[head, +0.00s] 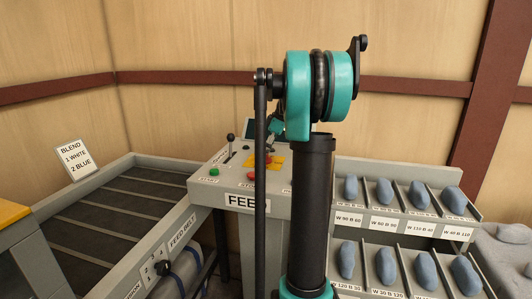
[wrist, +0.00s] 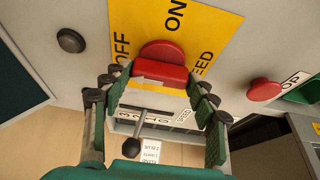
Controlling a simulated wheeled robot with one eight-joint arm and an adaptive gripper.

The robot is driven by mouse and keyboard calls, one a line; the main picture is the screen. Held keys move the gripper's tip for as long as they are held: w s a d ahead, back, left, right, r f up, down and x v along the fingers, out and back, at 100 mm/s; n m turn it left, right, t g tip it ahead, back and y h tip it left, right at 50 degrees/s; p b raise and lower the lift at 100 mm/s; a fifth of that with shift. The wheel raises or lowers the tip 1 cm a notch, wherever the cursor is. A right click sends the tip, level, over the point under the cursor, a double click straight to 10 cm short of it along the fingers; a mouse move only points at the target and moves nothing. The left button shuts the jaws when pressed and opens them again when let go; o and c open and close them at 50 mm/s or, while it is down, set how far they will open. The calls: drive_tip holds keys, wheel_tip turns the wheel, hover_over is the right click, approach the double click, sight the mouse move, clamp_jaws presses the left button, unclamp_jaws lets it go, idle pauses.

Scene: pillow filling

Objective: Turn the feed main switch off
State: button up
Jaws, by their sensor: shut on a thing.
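The feed main switch is a red knob (wrist: 162,58) on a yellow plate (wrist: 222,25) lettered ON, OFF and FEED in the wrist view. My gripper (wrist: 159,83) has its green, black-tipped fingers on either side of the knob's red bar and is shut on it. OFF is partly covered by a fingertip, and I cannot tell which mark the knob points to. In the head view the yellow plate (head: 276,160) lies on the grey feed console (head: 236,202). My arm hides most of the gripper and part of the console there.
Near the switch are a red stop button (wrist: 264,90), a black button (wrist: 70,40) and a black-knobbed lever (wrist: 131,147). A green button (head: 214,171) is at the console's left. The feed belt (head: 115,200) lies left; bins of blue-grey bags (head: 384,191) stand right.

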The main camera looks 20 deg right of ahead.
idle(0.3)
drive_tip(key=o, duration=1.2)
drive_tip(key=shift+c, duration=0.2)
drive_tip(key=shift+r, duration=0.1)
drive_tip(key=v, duration=1.1)
drive_tip(key=shift+d+r, duration=0.15)
drive_tip(key=shift+r, duration=0.25)
